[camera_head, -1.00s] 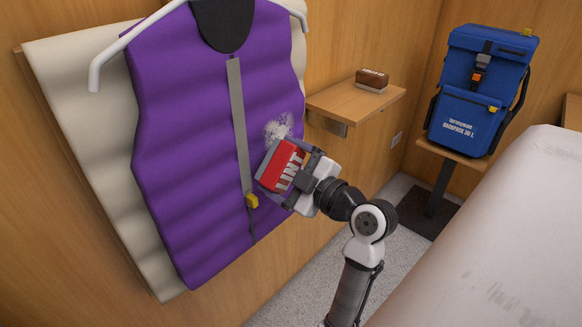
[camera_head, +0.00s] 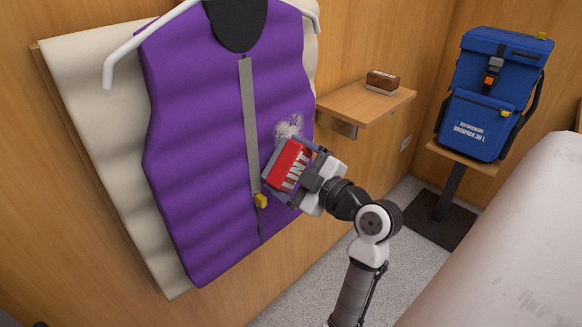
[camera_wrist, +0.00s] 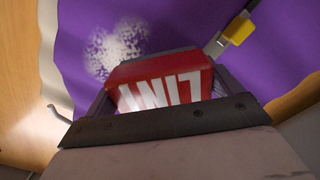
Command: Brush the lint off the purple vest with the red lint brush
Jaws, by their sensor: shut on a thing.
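The purple vest (camera_head: 200,130) hangs on a white hanger (camera_head: 140,52) against a pale padded board on the wooden wall. A patch of white lint (camera_head: 290,128) lies on the vest's right side; it also shows in the wrist view (camera_wrist: 116,48). My gripper (camera_head: 303,178) is shut on the red lint brush (camera_head: 287,164), marked LINT. In the wrist view the brush (camera_wrist: 160,84) sits between my fingers, just beside the lint. In the head view the brush is just below the lint. Whether it touches the vest I cannot tell.
A small shelf (camera_head: 360,104) right of the vest holds a brown brush (camera_head: 383,80). A blue backpack (camera_head: 490,95) stands on a stand farther right. A large pale surface (camera_head: 520,240) fills the lower right. Grey floor (camera_head: 300,295) shows between it and the wall.

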